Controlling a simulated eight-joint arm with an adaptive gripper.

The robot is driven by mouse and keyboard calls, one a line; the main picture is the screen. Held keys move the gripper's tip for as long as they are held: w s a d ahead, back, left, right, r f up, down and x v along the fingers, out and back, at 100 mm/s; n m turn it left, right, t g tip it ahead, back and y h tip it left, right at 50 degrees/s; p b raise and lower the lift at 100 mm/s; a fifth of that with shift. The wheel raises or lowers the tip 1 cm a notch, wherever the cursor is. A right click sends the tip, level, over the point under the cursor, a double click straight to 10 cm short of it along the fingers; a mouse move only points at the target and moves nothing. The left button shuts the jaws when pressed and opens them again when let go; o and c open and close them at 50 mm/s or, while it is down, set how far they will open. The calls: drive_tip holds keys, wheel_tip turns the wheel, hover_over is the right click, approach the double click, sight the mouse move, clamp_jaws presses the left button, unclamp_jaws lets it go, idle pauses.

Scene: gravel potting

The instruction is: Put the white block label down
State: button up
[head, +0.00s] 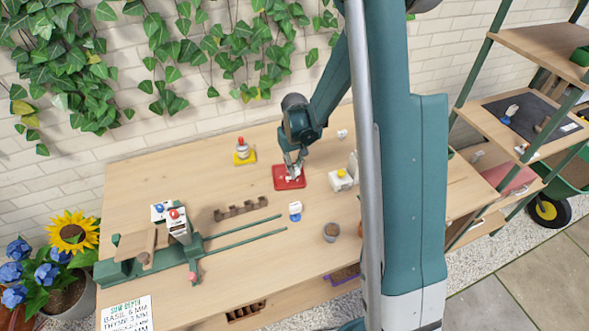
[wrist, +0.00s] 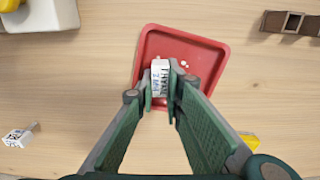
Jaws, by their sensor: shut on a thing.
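The white block label (wrist: 160,80) has dark lettering that seems to read THYME. My gripper (wrist: 161,92) is shut on it, with a green finger on each side. In the wrist view the block is over the red tray (wrist: 222,60), inside its rim. I cannot tell whether the block touches the tray floor. In the head view the red tray (head: 279,184) lies on the wooden table, and my gripper (head: 293,173) points down at it. The fingers partly hide the block there.
A few pale bits lie in the tray. A yellow-based item (head: 244,157) stands behind left, and a white container with a yellow top (head: 341,181) stands to the right. A white label with a blue base (head: 295,211) is in front. Bare table lies between them.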

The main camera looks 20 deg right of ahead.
drive_tip(key=shift+f, duration=0.2)
drive_tip(key=o, duration=0.4)
drive_tip(key=shift+r, duration=0.25)
drive_tip(key=shift+r+p, duration=0.6)
drive_tip(key=shift+r, duration=5.4)
